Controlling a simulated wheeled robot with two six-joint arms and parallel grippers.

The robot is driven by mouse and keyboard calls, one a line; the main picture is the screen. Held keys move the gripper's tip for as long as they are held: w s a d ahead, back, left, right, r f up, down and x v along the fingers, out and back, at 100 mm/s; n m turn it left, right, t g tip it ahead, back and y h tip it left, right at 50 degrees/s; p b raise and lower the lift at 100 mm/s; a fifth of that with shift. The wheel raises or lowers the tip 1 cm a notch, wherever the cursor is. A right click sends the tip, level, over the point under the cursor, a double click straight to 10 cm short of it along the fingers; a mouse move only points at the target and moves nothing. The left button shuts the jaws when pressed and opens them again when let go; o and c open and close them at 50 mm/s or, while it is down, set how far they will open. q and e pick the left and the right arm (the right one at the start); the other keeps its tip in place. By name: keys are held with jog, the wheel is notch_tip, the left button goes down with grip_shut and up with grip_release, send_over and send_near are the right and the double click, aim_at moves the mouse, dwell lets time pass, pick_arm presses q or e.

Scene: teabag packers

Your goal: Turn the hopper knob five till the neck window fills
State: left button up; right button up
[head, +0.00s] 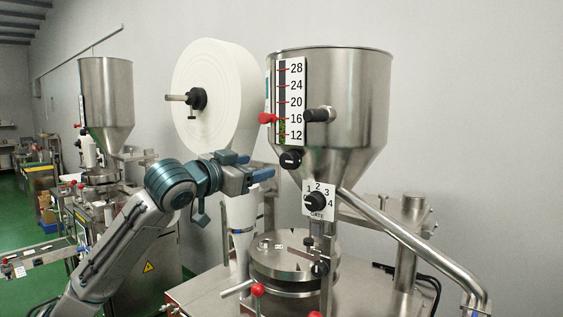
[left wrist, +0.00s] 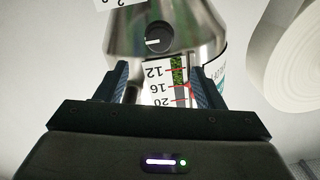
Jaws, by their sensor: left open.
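The steel hopper (head: 350,85) stands right of centre. Its narrow window (head: 282,132) has green contents in the bottom part, up to just under 16 on the scale (head: 295,88). A red pointer (head: 268,118) sits near 16. A round black knob (head: 290,160) with a white mark is below the scale; it also shows in the left wrist view (left wrist: 157,40). Below is a black gate dial (head: 316,201) on a white plate with 1 to 4 readable. My left gripper (head: 256,167) is open and empty, left of the black knob and apart from it. My right gripper is out of view.
A large white paper roll (head: 210,95) hangs behind my left arm. A steel pipe (head: 420,250) slopes down right of the hopper. A round steel turntable (head: 290,262) and red ball handles (head: 257,290) are below. A second hopper machine (head: 106,105) stands at far left.

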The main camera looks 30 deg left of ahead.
aim_at(285, 161)
pick_arm(q)
jog(key=w+p, duration=0.2)
jog(key=w, duration=0.1)
jog(key=w+p, duration=0.2)
jog(key=w, duration=0.1)
jog(key=w+d+p, duration=0.1)
jog(key=w+p, duration=0.1)
jog(key=w, duration=0.1)
jog(key=shift+w, duration=0.4)
jog(key=shift+w+f, duration=0.1)
jog(key=shift+w, duration=0.35)
jog(key=c, duration=1)
jog(key=shift+o, duration=0.2)
jog(key=shift+m, duration=0.3)
